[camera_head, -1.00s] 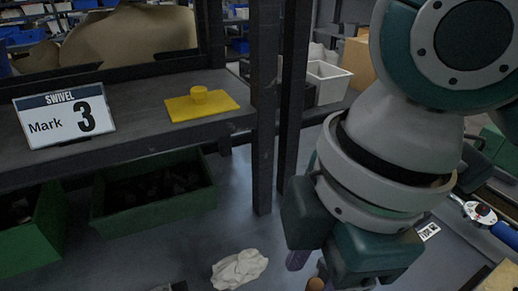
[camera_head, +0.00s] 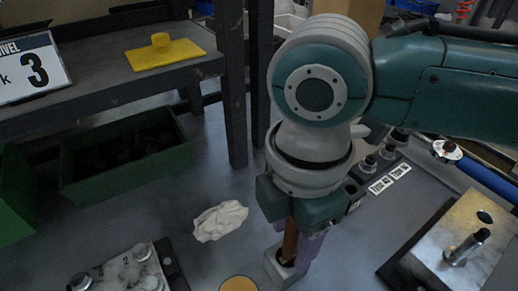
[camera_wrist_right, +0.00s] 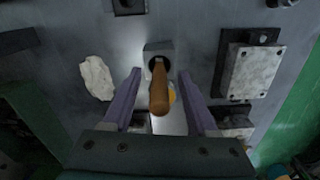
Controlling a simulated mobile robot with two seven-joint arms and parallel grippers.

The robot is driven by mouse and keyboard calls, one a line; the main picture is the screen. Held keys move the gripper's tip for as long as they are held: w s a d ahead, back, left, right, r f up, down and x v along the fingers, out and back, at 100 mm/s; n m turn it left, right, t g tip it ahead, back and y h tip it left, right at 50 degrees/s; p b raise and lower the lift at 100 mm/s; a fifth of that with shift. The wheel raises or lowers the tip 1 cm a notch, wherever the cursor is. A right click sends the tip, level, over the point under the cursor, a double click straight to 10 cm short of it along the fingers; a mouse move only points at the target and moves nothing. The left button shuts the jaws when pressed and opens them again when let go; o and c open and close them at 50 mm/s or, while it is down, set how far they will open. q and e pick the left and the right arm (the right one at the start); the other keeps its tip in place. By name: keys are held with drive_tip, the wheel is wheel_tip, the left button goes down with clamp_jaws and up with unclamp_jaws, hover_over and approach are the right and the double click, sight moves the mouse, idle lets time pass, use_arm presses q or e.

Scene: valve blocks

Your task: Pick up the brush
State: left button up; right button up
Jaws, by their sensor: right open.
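The brush shows as a brown wooden handle (camera_head: 290,241) standing upright in a grey block-shaped holder (camera_head: 279,268); its lower end is hidden in the holder. In the right wrist view the handle (camera_wrist_right: 159,92) points up toward the camera, with the holder (camera_wrist_right: 153,48) behind it. My right gripper (camera_head: 299,246) is above the holder, pointing down. In the wrist view the right gripper (camera_wrist_right: 158,88) has its purple fingers apart, one on each side of the handle, with gaps on both sides. My left gripper is not in view.
A crumpled white cloth (camera_head: 220,220) lies left of the holder. A metal block on a dark plate (camera_head: 455,255) stands to the right. A valve block (camera_head: 120,271) is at front left. A green bin (camera_head: 125,160) and a shelf with a yellow plate (camera_head: 165,56) are behind left.

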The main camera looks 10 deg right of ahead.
drive_tip(key=shift+f, duration=0.15)
clamp_jaws()
idle(0.4)
